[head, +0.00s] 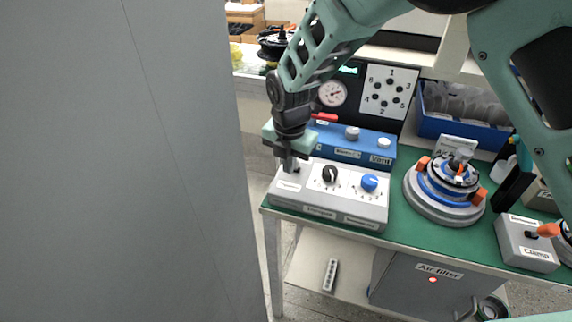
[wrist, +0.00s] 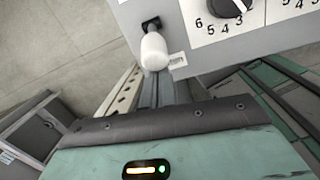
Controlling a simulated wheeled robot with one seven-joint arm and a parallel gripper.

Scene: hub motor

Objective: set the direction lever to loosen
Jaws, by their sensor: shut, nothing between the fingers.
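The direction lever is a white-knobbed lever (wrist: 153,50) coming out of a dark slot at the left end of a light grey control box (head: 332,203). In the wrist view it stands right at the tips of my gripper (wrist: 158,82). In the head view my gripper (head: 288,164) is over the box's left end and largely hides the lever. Its fingers are shut with nothing between them. I cannot tell whether the fingertips touch the lever. A small label beside the slot is too blurred to read.
The box also has a black dial (head: 329,174) and a blue dial (head: 369,182). A blue unit (head: 350,146) with a red handle stands behind it. A round hub fixture (head: 446,189) and a clamp box (head: 526,243) are to the right. A grey panel (head: 120,160) fills the left.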

